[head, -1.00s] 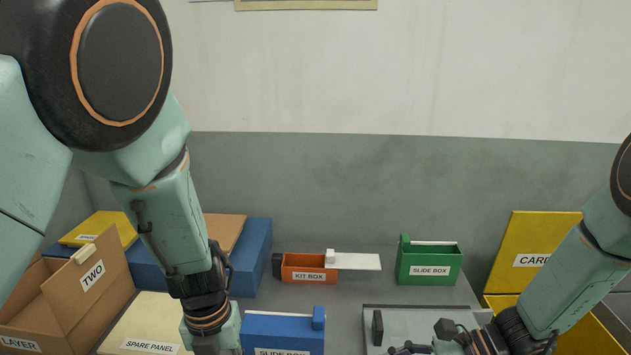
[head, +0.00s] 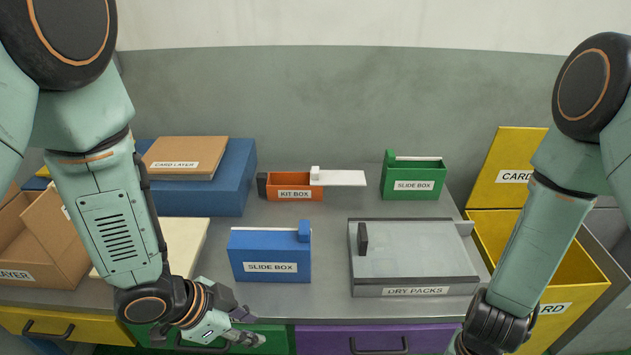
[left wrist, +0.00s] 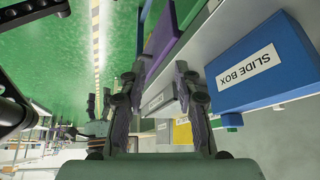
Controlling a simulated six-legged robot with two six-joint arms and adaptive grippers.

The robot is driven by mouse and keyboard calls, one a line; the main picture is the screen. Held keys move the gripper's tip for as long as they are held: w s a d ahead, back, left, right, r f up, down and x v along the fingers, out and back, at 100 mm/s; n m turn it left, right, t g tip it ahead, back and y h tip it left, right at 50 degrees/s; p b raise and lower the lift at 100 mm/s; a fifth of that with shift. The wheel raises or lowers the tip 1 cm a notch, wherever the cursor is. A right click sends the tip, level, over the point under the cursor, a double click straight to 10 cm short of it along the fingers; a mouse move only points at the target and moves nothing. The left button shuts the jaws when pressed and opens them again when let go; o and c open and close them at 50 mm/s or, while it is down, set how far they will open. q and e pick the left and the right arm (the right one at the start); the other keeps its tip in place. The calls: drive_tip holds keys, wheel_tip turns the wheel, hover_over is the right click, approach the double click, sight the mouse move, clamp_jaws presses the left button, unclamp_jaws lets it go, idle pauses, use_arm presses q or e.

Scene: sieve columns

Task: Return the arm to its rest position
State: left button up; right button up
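My left gripper (head: 245,330) hangs low in front of the table edge, by the drawer fronts and below the blue slide box. In the left wrist view its two fingers (left wrist: 160,88) stand apart with nothing held between them. My right arm (head: 545,235) comes down in front of the yellow card box; its gripper is cut off at the bottom of the head view.
On the table are the blue slide box (head: 270,267), the dry packs box (head: 415,291), the orange kit box (head: 294,194) and the green slide box (head: 414,184). A brown layer box (head: 40,240) stands left, the open yellow card box (head: 575,300) right. A purple drawer (head: 320,340) is below.

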use_arm(q)
drive_tip(key=s+a+f+n+y+b, duration=0.1)
drive_tip(key=s+a+f+n, duration=0.3)
drive_tip(key=s, duration=0.2)
drive_tip(key=s+a+f+n+g+y+b, duration=0.1)
drive_tip(key=s+a+f+n+y, duration=0.1)
drive_tip(key=s+a+f+n, duration=0.2)
drive_tip(key=s+a+f+n+g+y+b, duration=0.1)
drive_tip(key=s+a+f+n, duration=0.3)
drive_tip(key=s, duration=0.6)
wheel_tip(320, 180, down, 2)
drive_tip(key=shift+s+a+f+n+y+b, duration=0.3)
drive_tip(key=shift+n+y+b, duration=0.35)
drive_tip(key=shift+n, duration=0.55)
use_arm(e)
drive_tip(key=s+a+f+n, duration=0.1)
drive_tip(key=s+f+n, duration=0.1)
drive_tip(key=s+n, duration=0.2)
drive_tip(key=s+a+f+n+t, duration=0.1)
drive_tip(key=s+a+f+n, duration=0.1)
drive_tip(key=s, duration=0.5)
drive_tip(key=shift+a+f+n, duration=0.15)
drive_tip(key=shift+f+n, duration=0.1)
drive_tip(key=shift+n, duration=0.65)
use_arm(q)
drive_tip(key=shift+w+a+r, duration=0.1)
drive_tip(key=shift+r, duration=0.05)
use_arm(e)
drive_tip(key=shift+s, duration=0.1)
